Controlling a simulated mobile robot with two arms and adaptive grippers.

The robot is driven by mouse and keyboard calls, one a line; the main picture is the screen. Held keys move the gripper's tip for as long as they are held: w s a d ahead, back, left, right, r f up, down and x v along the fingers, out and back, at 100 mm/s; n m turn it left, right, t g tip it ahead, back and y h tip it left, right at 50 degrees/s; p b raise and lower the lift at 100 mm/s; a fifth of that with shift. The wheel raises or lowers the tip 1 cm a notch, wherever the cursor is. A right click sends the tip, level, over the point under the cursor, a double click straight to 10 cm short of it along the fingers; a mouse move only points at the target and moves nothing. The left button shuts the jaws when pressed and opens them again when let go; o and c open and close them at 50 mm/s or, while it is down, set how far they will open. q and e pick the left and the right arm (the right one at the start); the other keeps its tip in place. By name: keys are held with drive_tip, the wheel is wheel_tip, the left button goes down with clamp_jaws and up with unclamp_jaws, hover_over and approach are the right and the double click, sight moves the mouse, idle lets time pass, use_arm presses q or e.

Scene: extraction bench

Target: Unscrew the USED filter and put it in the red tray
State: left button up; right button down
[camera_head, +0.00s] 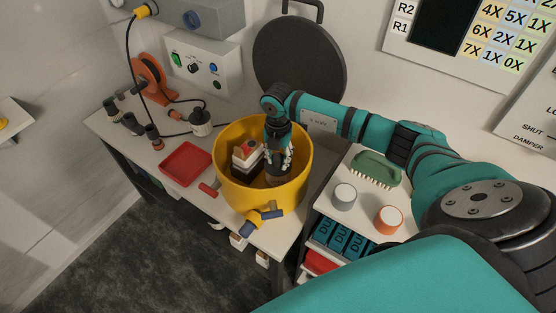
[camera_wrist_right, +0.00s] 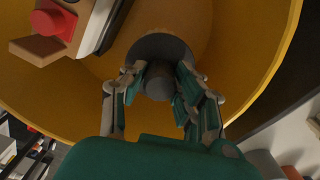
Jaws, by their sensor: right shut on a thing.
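My right gripper (camera_head: 279,160) reaches down into the open yellow drum (camera_head: 258,192). Its fingers are shut around a dark grey cylinder, the filter (camera_head: 278,177), which stands inside the drum. In the right wrist view the filter (camera_wrist_right: 160,82) sits between the fingertips (camera_wrist_right: 158,92), with a wider dark round part behind it. Whether it is the used one, and whether it is still threaded in, I cannot tell. The red tray (camera_head: 170,172) lies on the bench left of the drum and looks empty. My left gripper is not in view.
A cream and black unit with a red knob (camera_head: 246,153) is inside the drum, left of my gripper. A yellow-blue valve (camera_head: 261,217) is at the drum's front. A dark round lid (camera_head: 300,65) stands behind. Two jars (camera_head: 345,195) and a green brush (camera_head: 376,169) are at right.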

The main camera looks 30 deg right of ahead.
drive_tip(key=n+b, duration=0.2)
drive_tip(key=n, duration=0.3)
drive_tip(key=shift+f+n, duration=0.15)
drive_tip(key=shift+n, duration=0.25)
drive_tip(key=n+b, duration=0.2)
drive_tip(key=n, duration=0.3)
drive_tip(key=shift+b, duration=0.35)
drive_tip(key=n+b, duration=0.3)
drive_tip(key=n, duration=0.7)
drive_tip(key=shift+r+b, duration=0.25)
drive_tip(key=shift+b, duration=0.1)
drive_tip(key=c, duration=1)
unclamp_jaws()
drive_tip(key=shift+o, duration=0.2)
